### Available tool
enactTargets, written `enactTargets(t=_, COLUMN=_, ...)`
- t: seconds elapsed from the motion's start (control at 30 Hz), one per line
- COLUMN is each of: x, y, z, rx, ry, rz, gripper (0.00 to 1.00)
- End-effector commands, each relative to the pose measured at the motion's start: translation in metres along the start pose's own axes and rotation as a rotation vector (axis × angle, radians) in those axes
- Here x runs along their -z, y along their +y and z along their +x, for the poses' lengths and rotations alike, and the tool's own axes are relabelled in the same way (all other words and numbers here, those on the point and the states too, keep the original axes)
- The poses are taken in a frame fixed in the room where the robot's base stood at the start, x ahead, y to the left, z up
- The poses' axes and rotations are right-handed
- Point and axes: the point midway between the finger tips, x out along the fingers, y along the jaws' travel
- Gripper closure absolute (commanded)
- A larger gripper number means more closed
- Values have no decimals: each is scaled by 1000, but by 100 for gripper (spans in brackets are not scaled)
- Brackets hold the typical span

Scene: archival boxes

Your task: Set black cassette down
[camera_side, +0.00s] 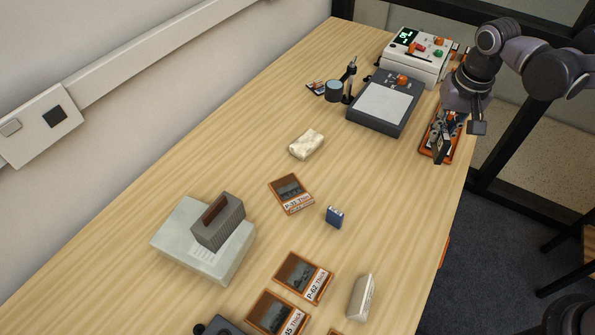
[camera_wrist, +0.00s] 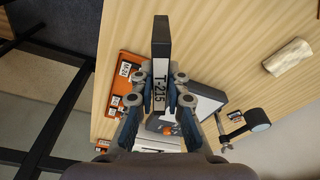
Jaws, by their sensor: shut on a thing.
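The black cassette (camera_wrist: 161,40), with a white label reading T-215, is held upright between my gripper's fingers (camera_wrist: 160,95) in the wrist view. In the side view my gripper (camera_side: 446,130) points down at the right edge of the table, over an orange tray (camera_side: 424,148). The cassette (camera_side: 440,152) shows there as a dark shape at the fingertips. I cannot tell whether its lower end touches the tray or hangs above it. The tray also shows in the wrist view (camera_wrist: 126,70), with white labels such as M-24.
A grey light pad (camera_side: 382,106) and a white control box (camera_side: 416,60) stand left of and behind the tray. Bare table lies between.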

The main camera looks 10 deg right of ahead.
Motion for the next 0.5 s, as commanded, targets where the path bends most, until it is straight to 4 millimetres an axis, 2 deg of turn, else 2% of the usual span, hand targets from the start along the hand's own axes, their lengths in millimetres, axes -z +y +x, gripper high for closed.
enactTargets(t=0.3, x=-20, y=-62, z=35, rx=0, ry=0, rz=-5, gripper=100)
enactTargets(t=0.5, x=-29, y=-93, z=53, rx=0, ry=0, rz=-2, gripper=100)
